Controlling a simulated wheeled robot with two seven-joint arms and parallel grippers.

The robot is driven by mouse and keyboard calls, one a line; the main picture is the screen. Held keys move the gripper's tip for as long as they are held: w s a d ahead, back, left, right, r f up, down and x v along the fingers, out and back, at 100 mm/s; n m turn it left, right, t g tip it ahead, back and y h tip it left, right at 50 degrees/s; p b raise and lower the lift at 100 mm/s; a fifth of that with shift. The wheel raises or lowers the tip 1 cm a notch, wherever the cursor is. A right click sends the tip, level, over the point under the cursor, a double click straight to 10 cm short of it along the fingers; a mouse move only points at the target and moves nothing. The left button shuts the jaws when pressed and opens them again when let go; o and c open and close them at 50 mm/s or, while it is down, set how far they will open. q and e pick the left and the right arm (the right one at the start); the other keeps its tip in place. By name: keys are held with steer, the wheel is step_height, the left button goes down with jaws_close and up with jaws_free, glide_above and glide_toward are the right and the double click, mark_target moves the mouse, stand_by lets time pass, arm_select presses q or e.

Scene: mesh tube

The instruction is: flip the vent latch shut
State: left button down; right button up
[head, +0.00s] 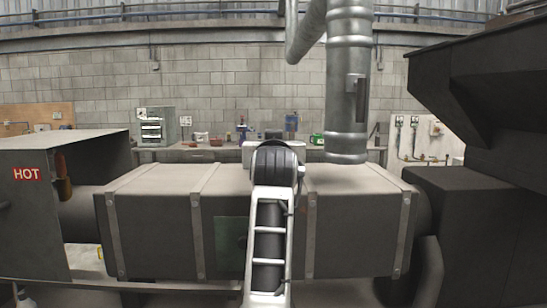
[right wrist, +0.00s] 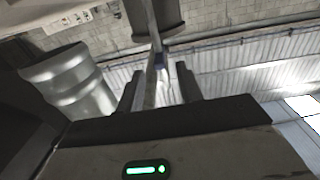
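Neither gripper's fingers show in the head view.
The long dark duct box (head: 155,230) with pale straps spans the middle. A box marked HOT (head: 28,174) stands at left, and dark machinery (head: 490,230) at right. A ribbed silver cylinder (right wrist: 72,85) is at left in the right wrist view.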

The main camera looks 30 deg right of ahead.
arm_select(q)
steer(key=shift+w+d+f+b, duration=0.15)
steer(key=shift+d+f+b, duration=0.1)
steer(key=shift+b, duration=0.7)
arm_select(e)
steer(key=v, duration=0.8)
steer(key=shift+s+a, duration=0.2)
steer(key=shift+s, duration=0.05)
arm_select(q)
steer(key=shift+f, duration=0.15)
arm_select(e)
steer(key=shift+f, duration=0.1)
